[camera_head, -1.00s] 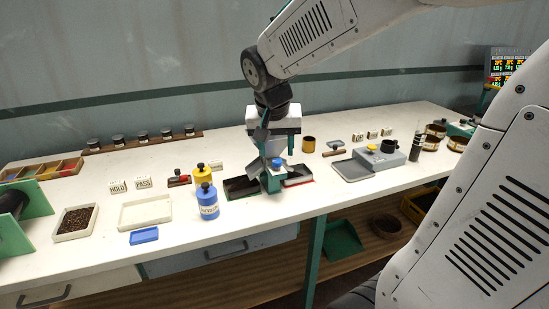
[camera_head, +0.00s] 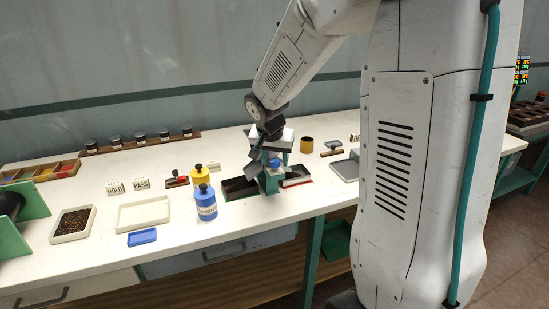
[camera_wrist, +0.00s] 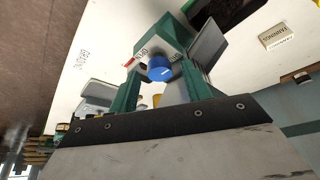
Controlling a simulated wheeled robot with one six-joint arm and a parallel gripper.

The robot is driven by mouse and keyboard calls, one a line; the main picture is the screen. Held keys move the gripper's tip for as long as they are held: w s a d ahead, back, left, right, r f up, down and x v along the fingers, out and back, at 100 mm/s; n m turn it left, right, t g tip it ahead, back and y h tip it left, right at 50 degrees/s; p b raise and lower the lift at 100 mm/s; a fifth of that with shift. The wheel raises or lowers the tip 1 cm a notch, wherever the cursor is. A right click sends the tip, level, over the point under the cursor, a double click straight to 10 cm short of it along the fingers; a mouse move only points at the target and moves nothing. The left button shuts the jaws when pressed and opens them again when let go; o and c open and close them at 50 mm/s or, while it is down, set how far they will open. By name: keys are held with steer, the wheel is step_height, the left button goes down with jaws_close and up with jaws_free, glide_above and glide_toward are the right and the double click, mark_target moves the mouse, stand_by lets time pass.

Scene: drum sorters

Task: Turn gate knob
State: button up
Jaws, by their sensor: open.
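The gate knob is a round blue knob with a white pointer line, on top of a green gate block (camera_head: 268,182) between two dark trays. It shows in the wrist view (camera_wrist: 160,67) and, partly covered, in the head view (camera_head: 274,163). In the head view my gripper (camera_head: 272,148) is tilted over the block. Whether the fingers touch the knob cannot be told.
A dark yellow cup (camera_head: 306,145) stands behind right.

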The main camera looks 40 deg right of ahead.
steer(key=c, duration=1)
steer(key=shift+n, duration=0.5)
steer(key=n, duration=0.1)
steer(key=n+t+y, duration=0.1)
steer(key=shift+s+d+n, duration=0.15)
steer(key=shift+n, duration=0.25)
steer(key=n+y, duration=0.1)
steer(key=n, duration=0.3)
steer(key=shift+d+n+t+y, duration=0.2)
steer(key=shift+n+t+y, duration=0.1)
steer(key=shift+t+y, duration=0.1)
steer(key=n+y, duration=0.1)
steer(key=n, duration=0.3)
steer(key=shift+d+y, duration=0.15)
steer(key=shift+y, duration=0.25)
steer(key=shift+d+n+g+y, duration=0.1)
steer(key=shift+n+g+y, duration=0.35)
steer(key=shift+n, duration=1.75)
